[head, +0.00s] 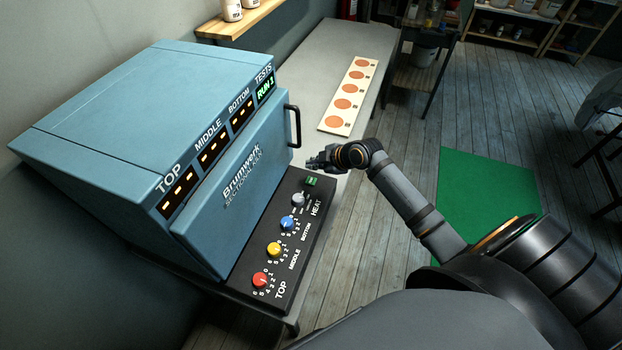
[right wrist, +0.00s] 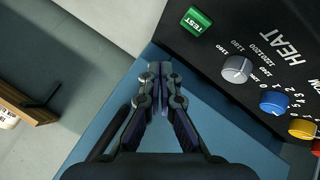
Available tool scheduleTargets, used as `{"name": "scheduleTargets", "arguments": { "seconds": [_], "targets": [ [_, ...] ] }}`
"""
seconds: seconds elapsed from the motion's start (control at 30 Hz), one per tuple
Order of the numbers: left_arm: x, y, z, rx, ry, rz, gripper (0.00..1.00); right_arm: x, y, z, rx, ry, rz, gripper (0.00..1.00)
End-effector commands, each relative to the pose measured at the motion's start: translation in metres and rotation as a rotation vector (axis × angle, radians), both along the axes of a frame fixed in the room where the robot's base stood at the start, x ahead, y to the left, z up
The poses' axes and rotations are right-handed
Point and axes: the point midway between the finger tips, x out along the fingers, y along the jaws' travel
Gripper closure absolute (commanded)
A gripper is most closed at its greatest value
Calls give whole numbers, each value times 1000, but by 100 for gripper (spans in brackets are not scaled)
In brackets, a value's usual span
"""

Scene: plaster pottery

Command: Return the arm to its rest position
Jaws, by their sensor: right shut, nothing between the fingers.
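My right arm (head: 405,195) comes in from the lower right in the head view. My right gripper (head: 322,162) is beside the front of the kiln, near the green test button (head: 312,181) and apart from it. In the right wrist view the fingers (right wrist: 159,72) are closed together and empty. The blue kiln (head: 120,120) has its door shut, and its display (head: 266,86) reads RUN 1. The test button also shows in the right wrist view (right wrist: 197,20), above and right of the fingertips. My left gripper is out of view.
The black control panel (head: 300,226) carries a grey heat knob (head: 298,200), a blue knob (head: 287,222), a yellow knob (head: 274,249) and a red knob (head: 260,279). The door handle (head: 294,126) sticks out close to my gripper. A board with orange discs (head: 337,117) lies on the grey table (head: 330,50). A green mat (head: 490,190) covers open floor.

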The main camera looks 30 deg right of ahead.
Motion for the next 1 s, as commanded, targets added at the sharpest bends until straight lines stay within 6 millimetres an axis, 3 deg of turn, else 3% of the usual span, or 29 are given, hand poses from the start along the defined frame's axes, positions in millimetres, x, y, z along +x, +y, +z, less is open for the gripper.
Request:
{"name": "scheduleTargets", "arguments": {
  "seconds": [0.53, 0.63, 0.77, 1.0],
  "targets": [
    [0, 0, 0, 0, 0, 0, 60, -7, 6, -4, 10, 21, -12, 100],
    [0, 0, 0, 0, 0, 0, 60, -38, 25, -18, 45, 109, -74, 100],
    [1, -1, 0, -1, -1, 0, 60, -96, 47, -32, 98, 259, -250, 100],
    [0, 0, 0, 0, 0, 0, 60, -178, 52, -29, 165, 425, -627, 100]
  ]
}}
